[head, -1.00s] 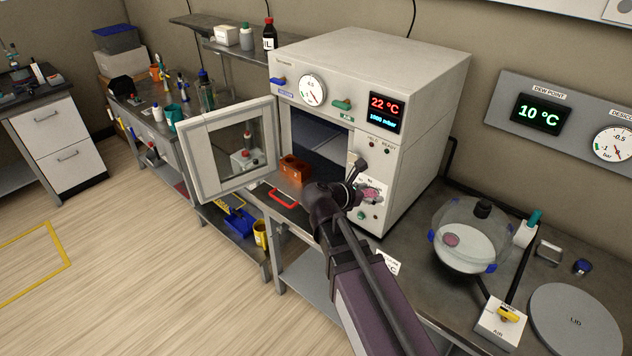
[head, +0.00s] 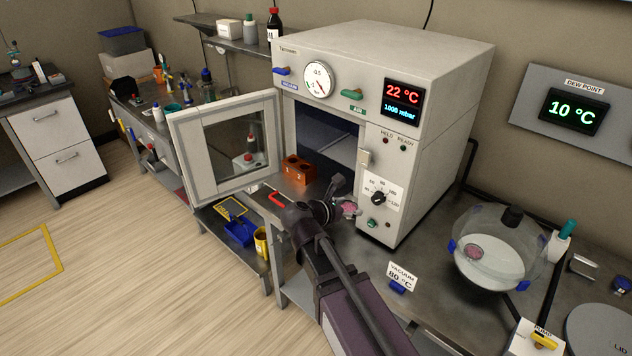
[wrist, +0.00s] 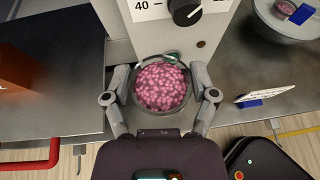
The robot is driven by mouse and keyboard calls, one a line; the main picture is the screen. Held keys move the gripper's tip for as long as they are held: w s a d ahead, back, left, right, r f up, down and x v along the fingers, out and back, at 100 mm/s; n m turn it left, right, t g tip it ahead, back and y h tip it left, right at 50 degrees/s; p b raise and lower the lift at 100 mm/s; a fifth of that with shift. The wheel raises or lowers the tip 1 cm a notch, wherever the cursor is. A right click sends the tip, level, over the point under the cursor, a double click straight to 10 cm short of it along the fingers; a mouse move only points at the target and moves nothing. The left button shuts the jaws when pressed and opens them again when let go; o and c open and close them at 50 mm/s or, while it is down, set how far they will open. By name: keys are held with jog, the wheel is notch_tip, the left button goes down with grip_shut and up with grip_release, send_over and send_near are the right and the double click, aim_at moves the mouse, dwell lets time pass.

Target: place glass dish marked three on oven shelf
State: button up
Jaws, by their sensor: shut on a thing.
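My gripper (wrist: 161,95) is shut on a round glass dish (wrist: 161,86) filled with pink granules, seen from above in the wrist view. The dish's mark cannot be read. In the head view the dish (head: 349,209) shows small beyond my gripper, in front of the oven's control panel. The vacuum oven (head: 385,75) stands on the bench with its windowed door (head: 196,185) swung open to the left. Its chamber (head: 327,135) is open and dark inside.
An orange-brown block (head: 299,169) sits on the bench before the oven opening. A "VACUUM 80 °C" sign (head: 402,276) stands at right of my arm. A glass desiccator (head: 493,255) holding another pink dish stands further right. A red handle (head: 279,199) is at the bench's front edge.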

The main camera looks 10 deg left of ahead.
jog(key=shift+d, duration=0.2)
jog(key=shift+w+a, duration=0.2)
jog(key=shift+w, duration=0.35)
jog(key=b, duration=0.2)
send_over(323, 192)
jog(key=shift+f, duration=0.75)
jog(key=shift+f, duration=0.15)
jog(key=shift+f+b, duration=1.55)
jog(key=shift+f, duration=0.1)
jog(key=shift+f, duration=0.1)
jog(key=o, duration=1)
